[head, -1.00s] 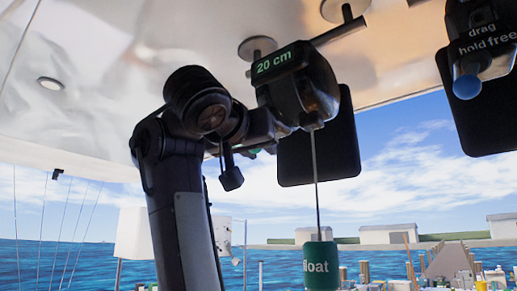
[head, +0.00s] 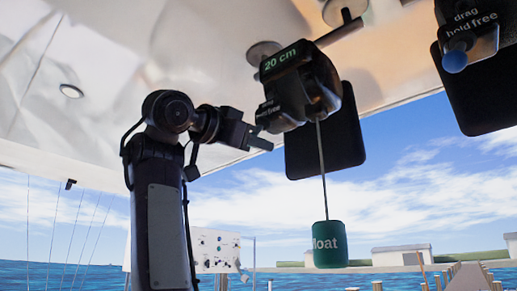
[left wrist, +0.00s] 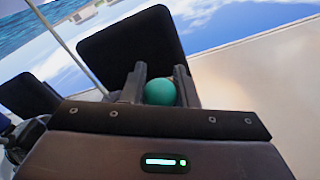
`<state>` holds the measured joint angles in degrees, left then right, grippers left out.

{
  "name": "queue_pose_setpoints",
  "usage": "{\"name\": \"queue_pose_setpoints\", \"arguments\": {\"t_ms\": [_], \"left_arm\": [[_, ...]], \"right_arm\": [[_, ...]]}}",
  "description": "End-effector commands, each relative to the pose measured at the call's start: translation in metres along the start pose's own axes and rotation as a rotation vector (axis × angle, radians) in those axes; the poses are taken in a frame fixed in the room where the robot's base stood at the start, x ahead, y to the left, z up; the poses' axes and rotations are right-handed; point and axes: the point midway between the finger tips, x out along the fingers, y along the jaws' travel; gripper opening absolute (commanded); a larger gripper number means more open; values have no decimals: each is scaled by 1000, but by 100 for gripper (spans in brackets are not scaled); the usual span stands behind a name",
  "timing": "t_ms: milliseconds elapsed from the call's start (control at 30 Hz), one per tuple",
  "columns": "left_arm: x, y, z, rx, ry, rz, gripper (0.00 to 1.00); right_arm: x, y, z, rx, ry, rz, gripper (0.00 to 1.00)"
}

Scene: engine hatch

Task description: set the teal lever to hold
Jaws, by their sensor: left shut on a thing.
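The teal lever shows in the left wrist view as a round teal knob (left wrist: 160,92) between the two fingers of my left gripper (left wrist: 160,84). My left gripper (head: 262,139) is shut on it, at the lower left of a dark overhead unit (head: 305,92). This unit carries a "20 cm" label and a partly covered scale on which "free" can be read. In the head view the teal knob is hidden, so I cannot tell which mark the lever stands at. My right gripper is not in view.
A green float (head: 329,245) hangs by a thin line from the unit. A dark panel (head: 325,135) stands behind it. A second unit with a blue knob (head: 455,61) and "drag hold free" marks hangs at the right. The pale ceiling (head: 110,80) is close above.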

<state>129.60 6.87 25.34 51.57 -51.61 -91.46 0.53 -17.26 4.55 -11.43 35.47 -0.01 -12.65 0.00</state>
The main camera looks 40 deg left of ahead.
Motion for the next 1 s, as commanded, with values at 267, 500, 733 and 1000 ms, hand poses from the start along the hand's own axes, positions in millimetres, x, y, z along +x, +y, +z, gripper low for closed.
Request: {"name": "queue_pose_setpoints", "arguments": {"t_ms": [267, 500, 733, 1000], "left_arm": [[2, -5, 3, 114, 21, 74, 4], [2, -8, 3, 153, 29, 96, 4], [3, -8, 3, 158, 30, 99, 4], [2, -8, 2, 157, 31, 98, 38]], "right_arm": [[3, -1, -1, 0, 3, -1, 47], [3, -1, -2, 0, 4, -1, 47], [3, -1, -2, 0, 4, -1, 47], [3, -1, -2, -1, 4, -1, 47]]}}
